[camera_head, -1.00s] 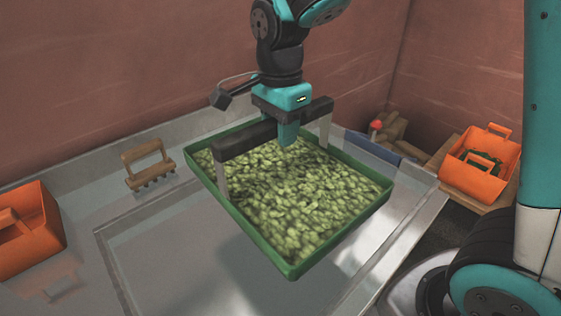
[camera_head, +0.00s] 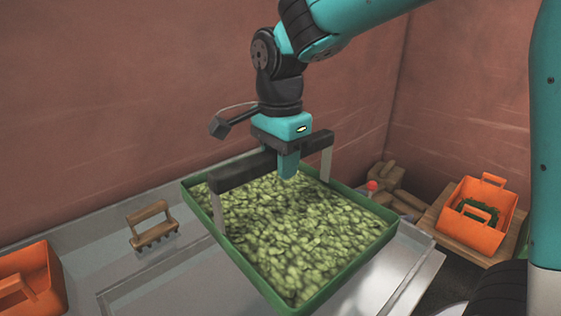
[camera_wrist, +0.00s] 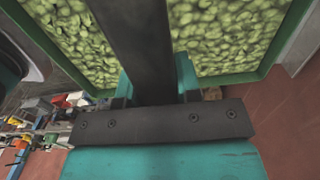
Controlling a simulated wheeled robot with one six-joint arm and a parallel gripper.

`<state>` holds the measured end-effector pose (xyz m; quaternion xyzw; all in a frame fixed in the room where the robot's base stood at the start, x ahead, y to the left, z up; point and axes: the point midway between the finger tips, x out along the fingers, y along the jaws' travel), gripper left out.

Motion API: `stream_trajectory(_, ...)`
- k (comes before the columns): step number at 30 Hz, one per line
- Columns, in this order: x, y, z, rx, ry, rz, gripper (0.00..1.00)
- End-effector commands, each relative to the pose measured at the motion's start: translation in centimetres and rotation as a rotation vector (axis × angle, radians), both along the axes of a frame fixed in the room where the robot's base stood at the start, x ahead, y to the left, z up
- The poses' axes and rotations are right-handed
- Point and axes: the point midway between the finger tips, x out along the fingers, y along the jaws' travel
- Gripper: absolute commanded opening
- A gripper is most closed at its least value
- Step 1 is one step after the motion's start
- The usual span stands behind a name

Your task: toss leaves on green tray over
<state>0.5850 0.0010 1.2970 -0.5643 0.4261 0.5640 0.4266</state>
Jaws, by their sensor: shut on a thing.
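The green tray (camera_head: 372,250) is full of light green leaves (camera_head: 300,235), which lie in an even layer. A dark handle bar (camera_head: 235,172) on two grey posts spans the tray. My gripper (camera_head: 288,165) is shut on this bar near its middle, above the leaves. The tray hangs fairly level over the metal table. In the wrist view my teal fingers (camera_wrist: 156,78) flank the dark bar (camera_wrist: 135,40), with leaves (camera_wrist: 222,35) on both sides. The tray's nearest corner reaches the bottom edge of the head view.
A small wooden-handled rake (camera_head: 152,228) stands on the metal table (camera_head: 95,245). An orange bin (camera_head: 30,280) is at the lower left. Another orange bin (camera_head: 478,215) with dark green contents sits on a wooden stand at the right. Brown walls close in behind.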

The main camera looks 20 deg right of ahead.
Motion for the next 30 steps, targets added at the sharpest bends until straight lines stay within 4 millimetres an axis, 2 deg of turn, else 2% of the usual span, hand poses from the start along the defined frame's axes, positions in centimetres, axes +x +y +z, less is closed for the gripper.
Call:
stream_trajectory(7, 0.0, 0.0, 0.0, 0.0, -0.001, 0.0, 0.0)
stream_trajectory(10, 0.0, 0.0, 0.8, 0.0, -0.001, 0.0, 0.0)
stream_trajectory(18, 0.0, 0.0, 6.4, 0.001, -0.002, 0.0, 0.0)
stream_trajectory(21, 0.0, 0.0, 7.4, 0.0, -0.001, 0.0, 0.0)
stream_trajectory(23, 0.0, 0.0, 7.1, 0.0, 0.0, 0.0, 0.0)
stream_trajectory(25, 0.0, 0.0, 6.0, 0.0, 0.001, 0.0, 0.0)
stream_trajectory(30, 0.0, 0.0, 1.7, -0.001, 0.003, 0.0, 0.0)
